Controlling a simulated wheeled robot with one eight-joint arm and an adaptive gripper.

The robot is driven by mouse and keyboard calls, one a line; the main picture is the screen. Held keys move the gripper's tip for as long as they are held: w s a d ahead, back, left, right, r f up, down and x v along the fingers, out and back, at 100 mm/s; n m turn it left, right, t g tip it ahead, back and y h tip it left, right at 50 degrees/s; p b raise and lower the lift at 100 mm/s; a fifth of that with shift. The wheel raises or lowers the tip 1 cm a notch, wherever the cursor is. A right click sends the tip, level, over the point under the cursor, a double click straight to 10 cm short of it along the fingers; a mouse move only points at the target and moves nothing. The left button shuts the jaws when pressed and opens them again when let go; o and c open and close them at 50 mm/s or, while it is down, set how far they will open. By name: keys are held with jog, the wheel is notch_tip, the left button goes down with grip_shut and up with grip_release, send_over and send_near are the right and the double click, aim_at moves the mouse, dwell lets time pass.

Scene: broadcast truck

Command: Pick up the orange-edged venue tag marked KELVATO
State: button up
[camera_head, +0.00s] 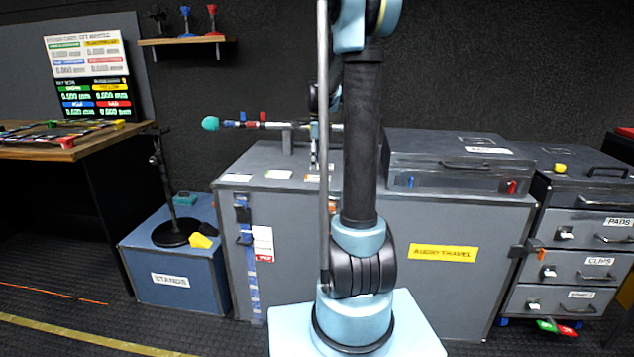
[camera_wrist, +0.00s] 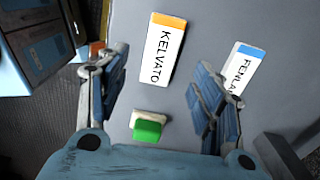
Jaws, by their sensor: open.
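The KELVATO tag (camera_wrist: 161,52) is a white card with an orange edge. In the wrist view it lies flat on the grey case top, label readable, between and beyond my fingers. My gripper (camera_wrist: 160,68) is open and empty, one finger to each side of the tag, not visibly touching it. In the head view my gripper (camera_head: 314,160) hangs over the case top, partly hidden by my arm; a small orange-edged card (camera_head: 317,178) shows below it, too small to read.
A blue-edged white tag (camera_wrist: 240,72), partly hidden by my right finger, lies to the right. A green-topped white block (camera_wrist: 148,127) is close to my gripper. The grey case (camera_head: 440,280) carries a flat closed case (camera_head: 455,178) at right. A blue STANDS box (camera_head: 170,280) stands left.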

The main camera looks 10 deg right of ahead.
aim_at(318, 177)
jog(key=shift+w+a+f, duration=0.1)
jog(key=shift+f, duration=1.35)
jog(key=shift+a+f, duration=0.1)
jog(key=shift+f, duration=1.3)
jog(key=c, duration=1.1)
